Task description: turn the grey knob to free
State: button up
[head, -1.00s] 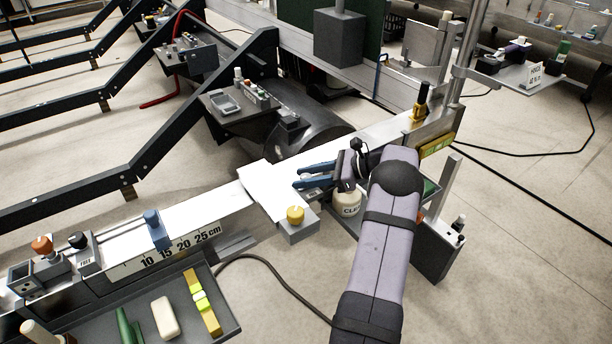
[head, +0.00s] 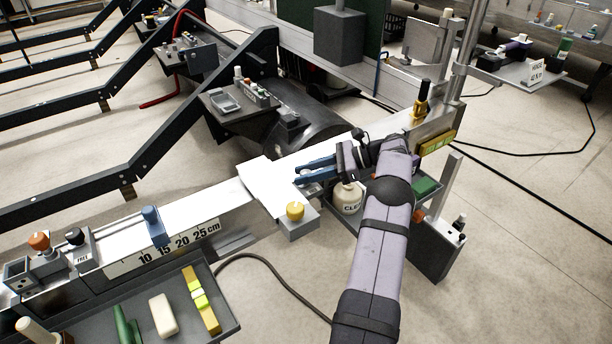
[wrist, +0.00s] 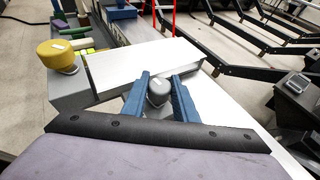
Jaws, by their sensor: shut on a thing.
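The grey knob (wrist: 158,92) is a short round knob with a small pale mark on top. In the wrist view it stands between the two blue fingers of my gripper (wrist: 160,84), which are shut on it. It sits on the pale beam beside a white plate (wrist: 150,65). In the head view my gripper (head: 298,176) reaches in from the right, low over the beam at the white plate (head: 265,188). I cannot make out the grey knob there. No "free" marking for this knob is readable.
A yellow knob (head: 295,211) on a grey block stands close in front of my fingers; it also shows in the wrist view (wrist: 57,55). A white bottle (head: 347,198) is under my wrist. A blue slider (head: 154,226) and tray (head: 228,325) are at left.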

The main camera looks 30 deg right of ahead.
aim_at(306, 172)
jog(key=shift+r+n+g+b, duration=0.15)
jog(key=shift+n+g+b, duration=0.15)
jog(key=shift+n+g, duration=0.2)
jog(key=o, duration=0.7)
jog(key=shift+o, duration=0.4)
jog(key=shift+y, duration=0.3)
notch_tip(306, 172, up, 8)
jog(key=shift+r+p, duration=0.25)
jog(key=shift+p, duration=0.75)
jog(key=shift+r+p, duration=0.7)
